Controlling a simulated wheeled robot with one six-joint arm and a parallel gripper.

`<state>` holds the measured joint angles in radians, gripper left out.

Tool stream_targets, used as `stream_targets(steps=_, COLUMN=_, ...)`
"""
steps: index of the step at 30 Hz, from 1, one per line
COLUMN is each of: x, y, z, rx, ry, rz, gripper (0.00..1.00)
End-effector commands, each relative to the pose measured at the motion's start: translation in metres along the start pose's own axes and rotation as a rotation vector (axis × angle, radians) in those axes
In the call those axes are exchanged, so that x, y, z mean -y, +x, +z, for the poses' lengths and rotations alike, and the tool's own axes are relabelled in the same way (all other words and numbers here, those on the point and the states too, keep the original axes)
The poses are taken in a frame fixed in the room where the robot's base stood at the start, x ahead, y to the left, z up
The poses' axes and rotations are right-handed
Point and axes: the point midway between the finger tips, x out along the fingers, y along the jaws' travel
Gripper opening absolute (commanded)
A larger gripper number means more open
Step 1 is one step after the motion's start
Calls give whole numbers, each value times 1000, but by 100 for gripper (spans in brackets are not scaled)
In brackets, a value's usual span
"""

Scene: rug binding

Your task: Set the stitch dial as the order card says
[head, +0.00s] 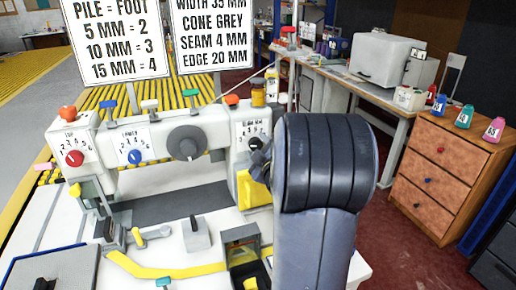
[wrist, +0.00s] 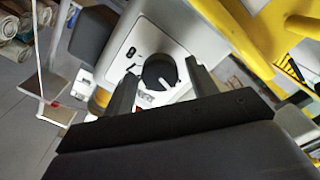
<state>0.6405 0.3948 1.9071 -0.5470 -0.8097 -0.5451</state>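The sewing machine (head: 215,128) has a red dial (head: 74,158), a blue dial (head: 134,156) and a black dial (head: 255,142) on numbered white plates. The black dial's label is too small to read surely. In the wrist view the black dial (wrist: 160,70) has a white pointer mark toward the lower right. My gripper (wrist: 160,68) is open, one finger on each side of this dial; I cannot tell if they touch it. In the head view my gripper (head: 262,158) is mostly hidden behind my arm. The order card (head: 210,38) reads cone grey, seam 4 mm, edge 20 mm.
A second card (head: 116,40) matches pile to foot. A grey handwheel (head: 186,142) sits left of the black dial. Yellow binding (head: 160,270) runs over the white table. A wooden drawer cabinet (head: 448,180) with numbered cones stands at right.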

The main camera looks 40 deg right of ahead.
Motion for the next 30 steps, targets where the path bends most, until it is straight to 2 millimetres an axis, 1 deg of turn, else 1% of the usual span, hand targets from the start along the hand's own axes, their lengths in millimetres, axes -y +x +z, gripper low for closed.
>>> stream_targets(steps=1, x=0, y=0, z=0, rx=0, ry=0, rz=0, gripper=50)
stream_targets(steps=12, x=0, y=0, z=0, rx=0, ry=0, rz=0, gripper=20)
stream_targets(steps=15, x=0, y=0, z=0, rx=0, ry=0, rz=0, gripper=14)
stream_targets(steps=23, x=1, y=0, z=0, rx=0, ry=41, rz=0, gripper=14)
stream_targets(steps=30, x=1, y=0, z=0, rx=-1, ry=178, rz=0, gripper=14)
